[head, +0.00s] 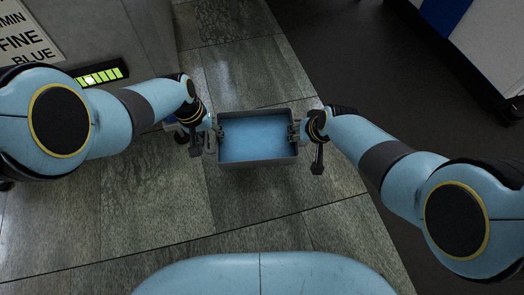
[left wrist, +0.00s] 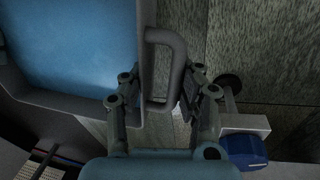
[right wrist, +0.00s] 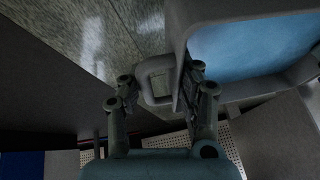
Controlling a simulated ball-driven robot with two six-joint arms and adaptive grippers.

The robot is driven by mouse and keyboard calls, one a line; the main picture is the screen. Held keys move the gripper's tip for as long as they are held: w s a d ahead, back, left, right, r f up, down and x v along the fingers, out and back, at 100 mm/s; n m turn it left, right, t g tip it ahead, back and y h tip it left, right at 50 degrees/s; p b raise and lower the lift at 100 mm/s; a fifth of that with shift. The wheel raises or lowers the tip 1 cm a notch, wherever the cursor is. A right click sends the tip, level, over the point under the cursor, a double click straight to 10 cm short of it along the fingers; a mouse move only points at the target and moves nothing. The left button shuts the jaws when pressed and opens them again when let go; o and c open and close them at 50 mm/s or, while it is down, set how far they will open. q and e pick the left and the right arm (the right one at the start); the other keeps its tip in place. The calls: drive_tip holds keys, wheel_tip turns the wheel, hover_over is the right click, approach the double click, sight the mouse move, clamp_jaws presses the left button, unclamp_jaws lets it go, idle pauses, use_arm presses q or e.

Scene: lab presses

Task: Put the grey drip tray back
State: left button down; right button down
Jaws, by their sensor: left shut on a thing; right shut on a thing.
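The grey drip tray (head: 258,163) is a rectangular box with a blue inside, held between my two arms in the middle of the head view. My left gripper (head: 211,135) is shut on the handle at its left end; the left wrist view shows that looped handle (left wrist: 179,60) between the fingers. My right gripper (head: 301,131) is shut at its right end; the right wrist view shows the other looped handle (right wrist: 147,76) by the fingers. The tray looks roughly level. Its height above the floor is hard to tell.
A grey machine (head: 120,30) with a lit green bar display (head: 103,76) and a printed sign (head: 25,38) stands at the upper left. A white and blue unit (head: 480,50) stands at the upper right. Tiled floor (head: 230,75) lies bare beyond the tray.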

drive_tip(key=shift+w+d+f, duration=0.1)
drive_tip(key=shift+w+d, duration=0.1)
drive_tip(key=shift+d, duration=0.15)
use_arm(q)
drive_tip(key=shift+w+f, duration=0.15)
use_arm(e)
drive_tip(key=shift+w+d, duration=0.1)
use_arm(q)
drive_tip(key=shift+f, duration=0.1)
